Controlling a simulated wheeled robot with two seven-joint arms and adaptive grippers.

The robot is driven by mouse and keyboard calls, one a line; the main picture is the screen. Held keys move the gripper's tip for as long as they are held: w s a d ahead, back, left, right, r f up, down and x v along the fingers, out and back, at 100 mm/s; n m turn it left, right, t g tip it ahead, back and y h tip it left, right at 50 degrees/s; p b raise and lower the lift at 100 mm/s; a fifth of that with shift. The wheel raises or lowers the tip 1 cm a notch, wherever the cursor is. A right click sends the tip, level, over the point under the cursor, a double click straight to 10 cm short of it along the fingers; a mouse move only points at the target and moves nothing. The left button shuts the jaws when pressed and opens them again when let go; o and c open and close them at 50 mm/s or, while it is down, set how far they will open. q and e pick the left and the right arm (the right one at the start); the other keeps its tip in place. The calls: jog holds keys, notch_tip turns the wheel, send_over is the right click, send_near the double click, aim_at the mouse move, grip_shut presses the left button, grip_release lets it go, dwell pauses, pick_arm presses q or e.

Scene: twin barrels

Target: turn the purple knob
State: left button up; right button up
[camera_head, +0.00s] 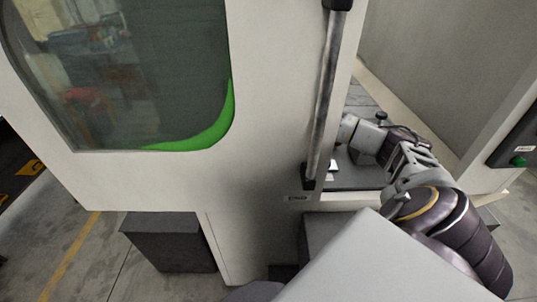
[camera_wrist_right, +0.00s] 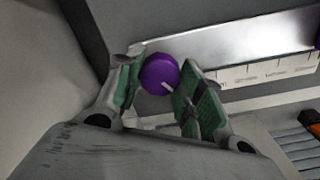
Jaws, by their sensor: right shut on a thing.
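The purple knob (camera_wrist_right: 159,74) shows in the right wrist view, round, with a white pointer mark toward its lower right. It sits at the edge of a bright metal panel (camera_wrist_right: 225,48). My right gripper (camera_wrist_right: 160,82) has its two green-padded fingers on either side of the knob and is shut on it. In the head view my right arm reaches in from the lower right behind the machine's edge. The knob and the right fingertips are hidden there. My left gripper is in neither view.
A large pale machine door (camera_head: 255,170) with a dark window (camera_head: 150,75) and a vertical bar handle (camera_head: 325,100) stands at the left of my right arm. A pale wall panel (camera_head: 450,60) with a green button (camera_head: 518,161) stands to the right. A printed scale (camera_wrist_right: 265,72) lies right of the knob.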

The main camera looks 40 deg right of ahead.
jog(key=m, duration=0.4)
jog(key=shift+r+m, duration=0.1)
jog(key=shift+m, duration=0.2)
jog(key=shift+w+m, duration=0.1)
jog(key=shift+m, duration=1.7)
jog(key=o, duration=1)
jog(key=shift+s+a+r, duration=0.1)
jog(key=shift+r, duration=2.9)
jog(key=shift+s+r, duration=0.1)
jog(key=shift+r, duration=2.85)
